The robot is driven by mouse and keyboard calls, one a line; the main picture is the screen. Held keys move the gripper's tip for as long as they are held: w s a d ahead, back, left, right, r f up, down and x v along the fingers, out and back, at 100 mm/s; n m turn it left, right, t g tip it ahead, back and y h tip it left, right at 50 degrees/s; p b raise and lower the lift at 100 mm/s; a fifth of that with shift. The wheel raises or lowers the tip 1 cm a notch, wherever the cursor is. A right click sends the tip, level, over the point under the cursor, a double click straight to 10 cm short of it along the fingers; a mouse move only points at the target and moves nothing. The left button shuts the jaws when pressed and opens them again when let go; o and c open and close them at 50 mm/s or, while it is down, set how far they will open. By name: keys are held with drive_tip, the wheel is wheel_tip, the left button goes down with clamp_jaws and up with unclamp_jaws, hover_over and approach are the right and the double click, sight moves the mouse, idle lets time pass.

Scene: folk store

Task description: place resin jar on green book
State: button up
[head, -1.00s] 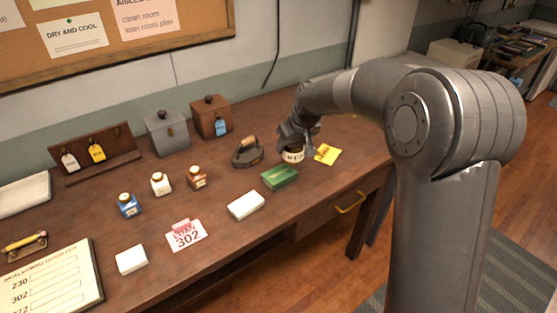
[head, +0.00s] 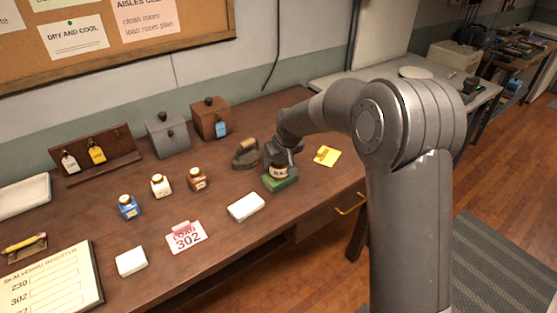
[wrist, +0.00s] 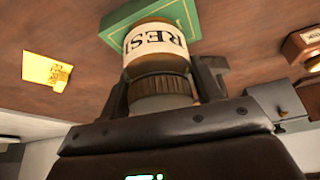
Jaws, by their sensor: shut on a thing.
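The resin jar (head: 279,171) has a cream label with dark letters and a ribbed dark lid; it also shows in the wrist view (wrist: 155,48). My gripper (head: 284,158) is shut on its lid end, with fingers on both sides in the wrist view (wrist: 165,88). The green book (head: 280,184) lies flat on the desk directly beneath the jar, partly hidden by it. It shows behind the jar in the wrist view (wrist: 118,25). The jar looks upright over the book; I cannot tell whether its base touches the cover.
A dark iron-like object with a wooden handle (head: 246,153) stands close to the left of my gripper. A yellow note (head: 327,156) lies to the right.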

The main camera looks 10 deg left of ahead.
drive_tip(key=o, duration=1.2)
drive_tip(key=shift+c, duration=0.2)
drive_tip(key=shift+r, duration=0.1)
drive_tip(key=v, duration=1.2)
drive_tip(key=s+d+r+m+t+h, duration=0.15)
drive_tip(key=s+d+r, duration=0.25)
drive_tip(key=s+d, duration=0.65)
drive_tip(key=s+d+r+m+h, duration=0.1)
drive_tip(key=s+d+r+m, duration=0.3)
drive_tip(key=s+d, duration=0.65)
drive_tip(key=s+d+f+m, duration=0.1)
drive_tip(key=s+d+f, duration=0.1)
drive_tip(key=s, duration=0.9)
drive_tip(key=shift+s+d+m, duration=0.35)
drive_tip(key=shift+s+d, duration=0.05)
drive_tip(key=shift+d, duration=0.35)
